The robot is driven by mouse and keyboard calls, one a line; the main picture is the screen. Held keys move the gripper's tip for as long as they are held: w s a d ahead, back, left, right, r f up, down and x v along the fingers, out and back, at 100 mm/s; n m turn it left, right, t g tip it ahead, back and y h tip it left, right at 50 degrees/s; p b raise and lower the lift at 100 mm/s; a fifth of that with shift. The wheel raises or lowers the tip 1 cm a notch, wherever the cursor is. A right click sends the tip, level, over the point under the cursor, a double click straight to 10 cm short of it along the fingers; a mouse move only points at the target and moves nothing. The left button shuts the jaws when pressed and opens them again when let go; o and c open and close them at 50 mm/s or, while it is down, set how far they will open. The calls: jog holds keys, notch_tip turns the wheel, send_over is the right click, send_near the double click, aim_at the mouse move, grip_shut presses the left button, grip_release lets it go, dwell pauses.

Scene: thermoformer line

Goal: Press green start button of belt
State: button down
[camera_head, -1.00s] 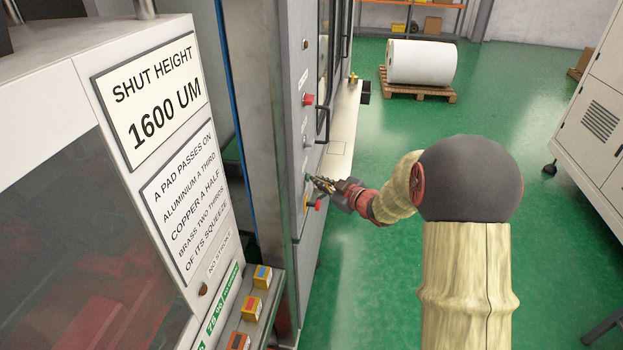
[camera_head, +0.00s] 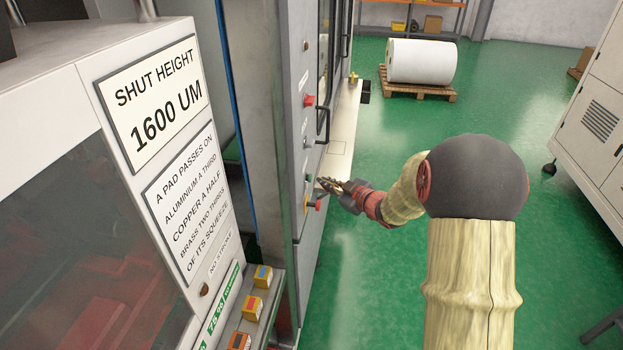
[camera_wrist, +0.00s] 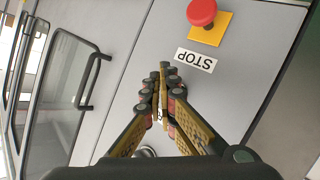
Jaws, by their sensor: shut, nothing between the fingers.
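The small green button (camera_head: 308,177) is on the side panel of the grey machine cabinet in the head view. My gripper (camera_head: 321,184) is just to the right of it, with a small gap seeming to show between fingertips and panel. In the wrist view my gripper (camera_wrist: 163,72) is shut and empty, its fingertips together in front of the grey panel. The green button cannot be made out there; the fingers may hide it. A STOP label (camera_wrist: 195,60), upside down in that view, sits beyond the fingertips.
A red mushroom button (camera_wrist: 202,12) on a yellow plate is close to my fingertips; it also shows in the head view (camera_head: 318,205). Another red button (camera_head: 309,100) is higher on the panel. A door handle (camera_wrist: 93,82) sticks out at left.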

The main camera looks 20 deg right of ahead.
jog(key=s+d, duration=0.1)
jog(key=d+p, duration=0.1)
jog(key=s+d, duration=0.1)
jog(key=d, duration=0.1)
jog(key=shift+s, duration=0.3)
dwell(0.6)
